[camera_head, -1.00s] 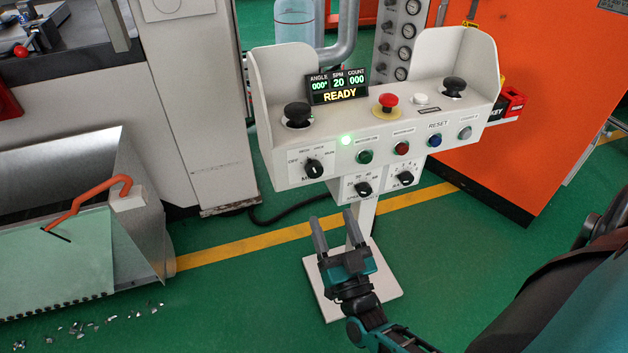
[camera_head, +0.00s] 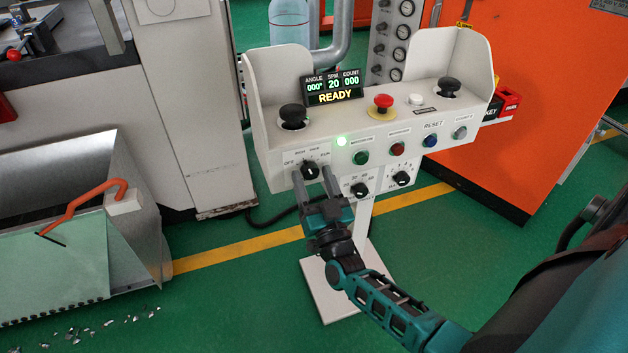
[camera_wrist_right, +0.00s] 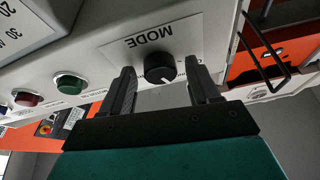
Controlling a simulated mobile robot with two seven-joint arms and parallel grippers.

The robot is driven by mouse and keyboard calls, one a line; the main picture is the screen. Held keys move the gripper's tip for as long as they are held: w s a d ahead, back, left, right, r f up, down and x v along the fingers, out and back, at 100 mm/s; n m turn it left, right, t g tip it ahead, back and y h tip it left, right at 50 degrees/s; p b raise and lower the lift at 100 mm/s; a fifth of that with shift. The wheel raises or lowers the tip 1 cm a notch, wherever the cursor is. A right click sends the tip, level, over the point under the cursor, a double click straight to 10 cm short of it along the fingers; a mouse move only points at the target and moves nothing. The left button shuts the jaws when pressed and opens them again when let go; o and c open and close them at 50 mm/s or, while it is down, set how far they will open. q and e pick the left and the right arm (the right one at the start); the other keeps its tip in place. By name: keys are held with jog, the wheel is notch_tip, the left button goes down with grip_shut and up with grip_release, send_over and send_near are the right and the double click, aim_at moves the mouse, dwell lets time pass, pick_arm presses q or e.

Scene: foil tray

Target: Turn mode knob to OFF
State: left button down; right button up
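The black mode knob (camera_head: 310,170) sits on the left front of the white control box (camera_head: 268,150), under a scale whose left end reads OFF. Its white pointer is not at the OFF label; in the head view it points up. My right gripper (camera_head: 312,172) is open, its two fingers reaching up to the panel just below the knob. In the right wrist view the knob (camera_wrist_right: 160,68) lies between the spread fingertips (camera_wrist_right: 163,80), with gaps on both sides, under the printed word MODE. My left gripper is not in view.
Two smaller knobs (camera_head: 360,190) sit below and right of the mode knob. Green (camera_head: 361,157), red and blue buttons line the front. A red emergency stop (camera_head: 383,101) and two black palm buttons are on top. The display (camera_head: 333,88) reads READY.

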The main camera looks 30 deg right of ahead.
jog(key=c, duration=0.9)
jog(key=shift+c, duration=0.2)
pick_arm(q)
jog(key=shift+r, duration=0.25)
pick_arm(e)
jog(key=shift+n+y, duration=0.4)
jog(key=shift+n+y+p, duration=0.4)
jog(key=shift+n+p, duration=0.1)
jog(key=shift+n, duration=0.3)
jog(key=shift+d+r+n+t+y+p, duration=0.1)
jog(key=shift+n+t+y+p, duration=0.35)
jog(key=shift+n, duration=0.65)
jog(key=n+y+p, duration=0.1)
jog(key=n+y, duration=0.1)
jog(key=n, duration=0.2)
jog(key=shift+d+g, duration=0.1)
jog(key=shift+g, duration=0.25)
jog(key=shift+s+n+y+p, duration=0.1)
jog(key=shift+n+y+p, duration=0.5)
jog(key=shift+n, duration=0.5)
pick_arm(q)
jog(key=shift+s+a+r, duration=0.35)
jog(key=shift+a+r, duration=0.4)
pick_arm(e)
jog(key=shift+n+y, duration=0.25)
jog(key=shift+n, duration=0.05)
